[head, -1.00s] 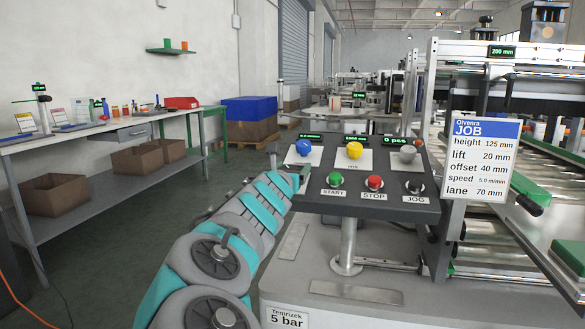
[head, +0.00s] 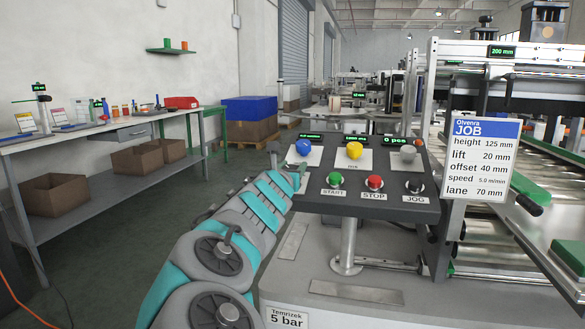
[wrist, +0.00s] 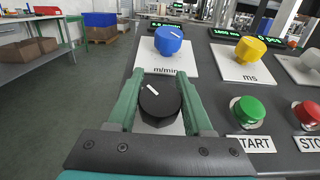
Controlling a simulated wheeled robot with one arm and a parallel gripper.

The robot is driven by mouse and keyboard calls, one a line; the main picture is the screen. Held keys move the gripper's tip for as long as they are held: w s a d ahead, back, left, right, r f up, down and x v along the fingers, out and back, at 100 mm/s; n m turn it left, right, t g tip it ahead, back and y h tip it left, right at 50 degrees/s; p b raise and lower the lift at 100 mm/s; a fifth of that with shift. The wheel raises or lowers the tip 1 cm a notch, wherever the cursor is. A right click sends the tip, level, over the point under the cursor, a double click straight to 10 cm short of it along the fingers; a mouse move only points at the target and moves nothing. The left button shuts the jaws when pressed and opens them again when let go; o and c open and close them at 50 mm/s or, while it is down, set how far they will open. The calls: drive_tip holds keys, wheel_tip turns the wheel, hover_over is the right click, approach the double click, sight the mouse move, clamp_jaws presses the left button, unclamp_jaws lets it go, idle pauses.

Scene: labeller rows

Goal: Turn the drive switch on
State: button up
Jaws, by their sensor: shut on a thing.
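A black rotary knob (wrist: 160,103) with a short white mark sits on a pale plate near the left edge of the control panel (head: 372,205). In the wrist view the mark lies slanted, towards the knob's upper left. My gripper (wrist: 163,82) is shut on this knob, with one green finger along each side. The plate's lower part and any label there are hidden by the gripper. In the head view my gripper (head: 297,172) is at the panel's left edge, and the knob is hidden behind my arm.
Above the held knob is a blue knob (wrist: 169,40), with a yellow knob (wrist: 250,48) to its right. A green START button (wrist: 248,110) and a red STOP button (wrist: 306,115) lie to the right. A job sign (head: 481,157) hangs right of the panel. Floor at left is open.

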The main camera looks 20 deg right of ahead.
clamp_jaws()
